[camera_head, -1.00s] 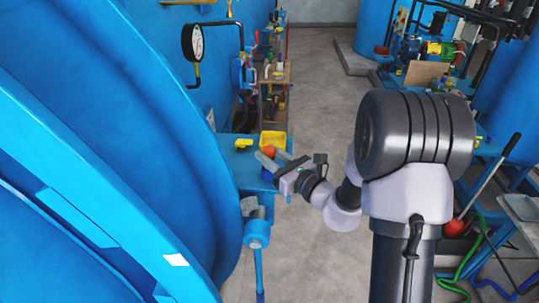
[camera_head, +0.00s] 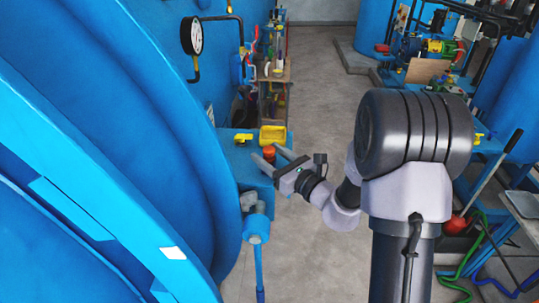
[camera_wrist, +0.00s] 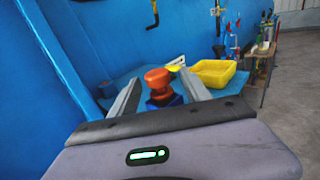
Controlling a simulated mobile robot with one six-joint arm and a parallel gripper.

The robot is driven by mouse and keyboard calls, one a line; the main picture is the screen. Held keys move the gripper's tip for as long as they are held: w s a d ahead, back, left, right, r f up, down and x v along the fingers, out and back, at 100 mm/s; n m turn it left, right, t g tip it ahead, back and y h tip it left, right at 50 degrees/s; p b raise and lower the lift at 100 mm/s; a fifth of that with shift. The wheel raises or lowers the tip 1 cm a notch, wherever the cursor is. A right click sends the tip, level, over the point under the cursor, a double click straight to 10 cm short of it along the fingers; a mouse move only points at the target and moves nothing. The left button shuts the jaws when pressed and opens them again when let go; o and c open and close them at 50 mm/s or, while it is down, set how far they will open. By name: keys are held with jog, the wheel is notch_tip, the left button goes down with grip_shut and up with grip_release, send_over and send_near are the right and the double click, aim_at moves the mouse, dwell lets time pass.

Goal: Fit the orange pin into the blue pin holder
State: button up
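The orange pin (camera_wrist: 158,79) stands upright between the fingers of my gripper (camera_wrist: 160,84) in the wrist view. Its wide head is on top. The blue pin holder (camera_wrist: 167,99) shows directly below it, and the pin appears seated in or on it; the joint is too small to tell. The fingers are spread on either side of the pin, with gaps to both sides. In the head view the orange pin (camera_head: 269,153) shows between the fingertips of my gripper (camera_head: 266,152), above the blue bench. The holder cannot be made out there.
A yellow tray (camera_wrist: 214,72) sits on the blue bench (camera_wrist: 129,81) behind the pin. A small yellow item (camera_head: 243,138) lies left of the tray. A large blue vessel door (camera_head: 150,110) fills the left. Open floor (camera_head: 320,100) lies beyond the bench.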

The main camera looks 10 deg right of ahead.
jog(key=v, duration=1.7)
jog(key=shift+s, duration=0.2)
